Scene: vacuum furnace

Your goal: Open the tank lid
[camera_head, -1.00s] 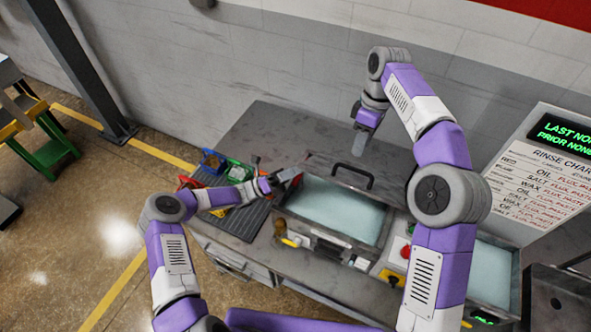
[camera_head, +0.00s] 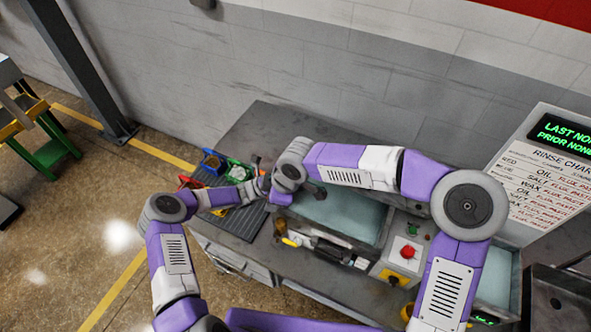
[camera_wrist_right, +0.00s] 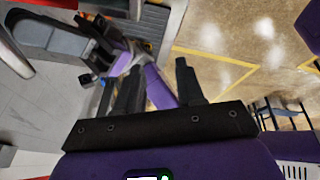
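The left tank (camera_head: 386,232) stands uncovered in the head view, with pale blue liquid (camera_head: 350,213) showing. My right forearm and wrist cross over its back edge and hide the lid and its dark handle. My right gripper's fingers show apart and empty in the right wrist view (camera_wrist_right: 158,68); the camera looks past them to my left arm and the floor. In the head view the right wrist is at the tank's back left corner, close to my left gripper (camera_head: 266,188). The left fingers are mostly hidden behind it.
A control box with a red button (camera_head: 407,252) is at the tank's front right. A second tank (camera_head: 495,285) lies further right, below the rinse chart (camera_head: 550,175).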

